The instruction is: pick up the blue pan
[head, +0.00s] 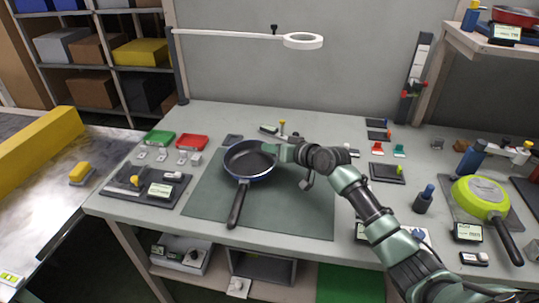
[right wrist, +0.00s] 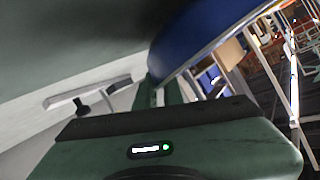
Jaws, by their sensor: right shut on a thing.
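The blue pan (head: 250,163) is in the middle of the workbench, over the dark green mat (head: 300,210). It has a dark inside, and its black handle points toward the bench's front edge. My right gripper (head: 279,153) reaches in from the right and is shut on the pan's right rim. I cannot tell whether the pan touches the mat. In the right wrist view the pan's blue side (right wrist: 200,30) fills the top middle, right at the fingers, whose tips are partly hidden. My left gripper is not in view.
A green pan (head: 479,197) lies at the bench's right end. Green and red trays (head: 192,142) and a dark fixture (head: 150,186) are at the left. A ring lamp (head: 303,41) hangs above the back. The mat's front part is clear beside the pan handle.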

